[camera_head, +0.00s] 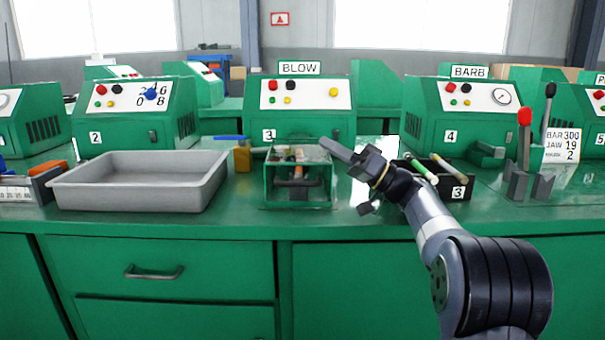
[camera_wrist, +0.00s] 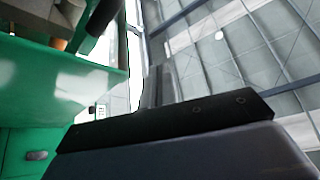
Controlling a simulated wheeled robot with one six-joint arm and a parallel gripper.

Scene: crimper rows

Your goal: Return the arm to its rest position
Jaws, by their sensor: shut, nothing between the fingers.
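My gripper (camera_head: 345,152) is shut and empty in the head view. It is held above the green bench, to the right of the clear-sided green box and left of the black bin. My arm reaches in from the lower right. In the wrist view the dark fingers of my gripper (camera_wrist: 158,88) point up past the bench edge toward the wall and ceiling. Nothing is held between them.
A grey tray (camera_head: 140,205) and the green box (camera_head: 297,203) stand on the bench (camera_head: 240,226). The black bin (camera_head: 455,188) marked 3 holds tubes. A red-handled lever (camera_head: 525,118) stands at right. Numbered green machines (camera_head: 300,128) line the back.

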